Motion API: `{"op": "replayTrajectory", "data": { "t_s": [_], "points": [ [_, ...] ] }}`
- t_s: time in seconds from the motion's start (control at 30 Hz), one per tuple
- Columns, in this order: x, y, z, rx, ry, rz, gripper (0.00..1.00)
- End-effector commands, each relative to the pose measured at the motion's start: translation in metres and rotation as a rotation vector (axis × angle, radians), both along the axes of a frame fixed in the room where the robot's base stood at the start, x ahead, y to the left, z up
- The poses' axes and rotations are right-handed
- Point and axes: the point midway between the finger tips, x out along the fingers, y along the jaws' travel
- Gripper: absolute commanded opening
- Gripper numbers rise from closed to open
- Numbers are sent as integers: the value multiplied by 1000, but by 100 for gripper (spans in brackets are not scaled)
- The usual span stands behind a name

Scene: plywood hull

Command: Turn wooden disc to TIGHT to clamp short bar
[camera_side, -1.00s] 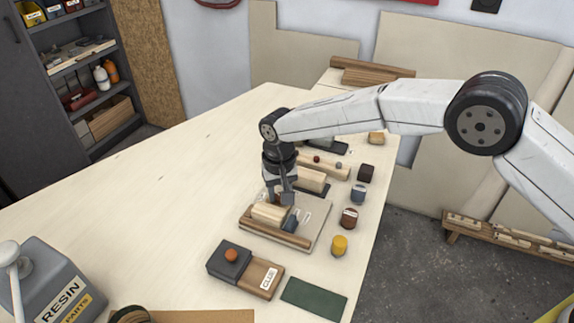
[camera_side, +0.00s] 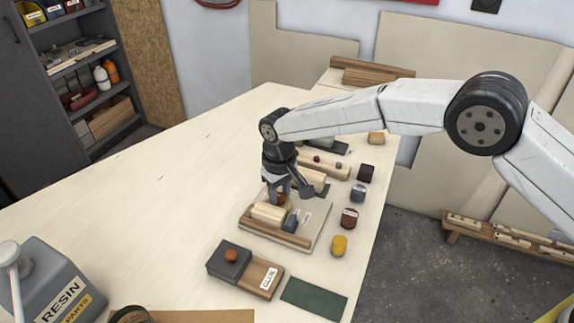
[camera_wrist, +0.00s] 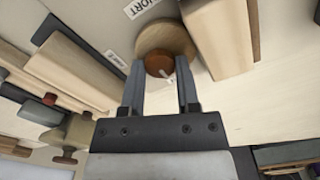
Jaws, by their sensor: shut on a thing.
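The wooden disc (camera_wrist: 178,38) is round and pale, with a brown knob (camera_wrist: 158,64) and a small white pointer mark on it. My gripper (camera_wrist: 160,74) has one finger on each side of the knob and is shut on it. In the side view my gripper (camera_side: 279,192) points down over the fixture board (camera_side: 312,228) and mostly hides the disc. The short bar, a pale wooden block (camera_side: 267,213), lies on the board beside the disc. A pale block also stands close right of the disc in the wrist view (camera_wrist: 218,35). No TIGHT mark is readable.
Behind my gripper are more wooden bars and a rail (camera_side: 325,166). Several small coloured blocks line the right side, including a yellow one (camera_side: 339,246).

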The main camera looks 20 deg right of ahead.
Motion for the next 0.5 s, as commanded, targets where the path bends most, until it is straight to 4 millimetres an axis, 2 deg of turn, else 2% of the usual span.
{"op": "replayTrajectory", "data": {
  "t_s": [0.27,0.3,0.37,0.4,0.5],
  "points": [
    [0,0,1,0,-2,9,0],
    [0,0,1,0,-2,9,43],
    [0,0,1,0,-2,8,62],
    [0,0,1,0,-2,8,75],
    [0,0,0,0,-1,7,76]
  ]
}}
